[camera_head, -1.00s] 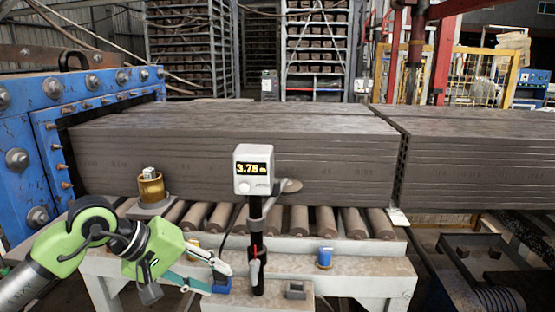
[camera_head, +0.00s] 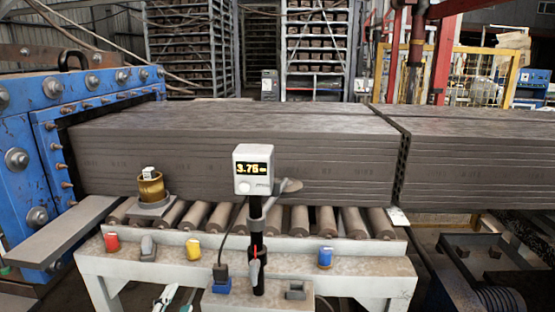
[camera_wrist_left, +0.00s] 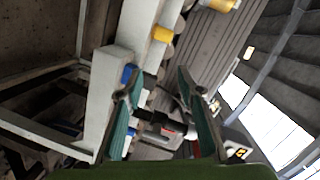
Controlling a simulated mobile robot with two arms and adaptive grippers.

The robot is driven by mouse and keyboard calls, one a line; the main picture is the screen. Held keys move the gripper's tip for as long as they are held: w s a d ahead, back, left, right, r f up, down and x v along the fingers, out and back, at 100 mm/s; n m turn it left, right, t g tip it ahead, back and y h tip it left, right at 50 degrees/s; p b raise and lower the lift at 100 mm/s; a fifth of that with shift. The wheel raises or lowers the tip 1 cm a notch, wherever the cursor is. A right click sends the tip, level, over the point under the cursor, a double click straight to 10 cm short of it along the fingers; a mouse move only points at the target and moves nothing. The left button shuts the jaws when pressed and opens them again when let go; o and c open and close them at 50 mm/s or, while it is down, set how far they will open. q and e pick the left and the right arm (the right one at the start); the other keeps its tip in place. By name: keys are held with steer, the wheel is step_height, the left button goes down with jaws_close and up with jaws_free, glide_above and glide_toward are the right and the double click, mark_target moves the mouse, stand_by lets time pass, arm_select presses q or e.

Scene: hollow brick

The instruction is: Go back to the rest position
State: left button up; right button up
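My left gripper (camera_head: 177,298) shows only as two pale fingertips at the bottom edge of the head view, in front of the white bench. In the left wrist view its two teal fingers (camera_wrist_left: 153,95) stand apart, with nothing seen gripped between them. A white meter (camera_head: 253,170) with a lit number display stands on a black post. A blue and black plug (camera_head: 221,282) sits on the small box left of the post, with a cable rising from it. My right gripper is in neither view.
The white bench (camera_head: 330,262) carries a red button (camera_head: 112,242), a yellow button (camera_head: 193,250) and a blue button (camera_head: 325,257). Rollers and a long clay block (camera_head: 330,155) lie behind. The blue machine (camera_head: 20,125) stands at left.

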arm_select(q)
steer(key=s+a+f+n+g, duration=0.2)
steer(key=s+f+n+g, duration=0.5)
steer(key=s+f, duration=0.65)
steer(key=s+d+f+n+g, duration=0.35)
steer(key=s+f+g, duration=0.25)
steer(key=s+f, duration=0.55)
steer(key=s+f+g, duration=0.1)
steer(key=s+f, duration=0.2)
steer(key=f, duration=2.1)
steer(key=s+a+f, duration=0.2)
steer(key=s+f, duration=0.6)
steer(key=s+a+f+g, duration=0.1)
steer(key=s+a+f, duration=0.1)
steer(key=s+f, duration=0.5)
steer(key=shift+s+f+h, duration=0.3)
steer(key=shift+s+f, duration=0.05)
steer(key=shift+s, duration=0.75)
steer(key=shift+c, duration=0.3)
